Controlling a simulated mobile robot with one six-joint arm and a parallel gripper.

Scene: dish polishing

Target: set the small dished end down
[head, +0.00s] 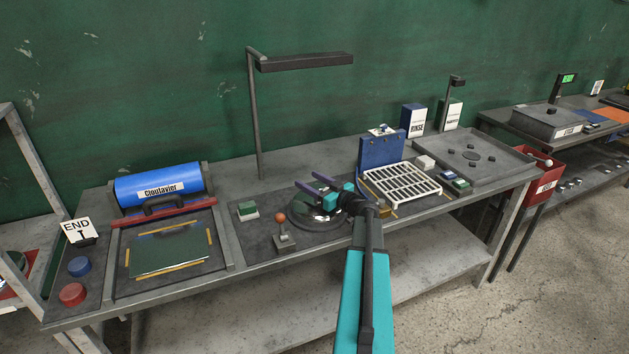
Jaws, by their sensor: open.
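My gripper (311,184) is open, with its two dark fingers spread and pointing left over the middle of the bench. No object shows between the fingers. A shiny round metal piece (318,222), which looks like the small dished end, lies on a dark round base just below the gripper. My gripper and wrist cover part of its far and right side. I cannot tell whether the gripper touches it.
A lever with an orange knob (280,217) stands left of the round piece, near a green-and-white block (247,210). A lamp post (256,120) rises behind.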

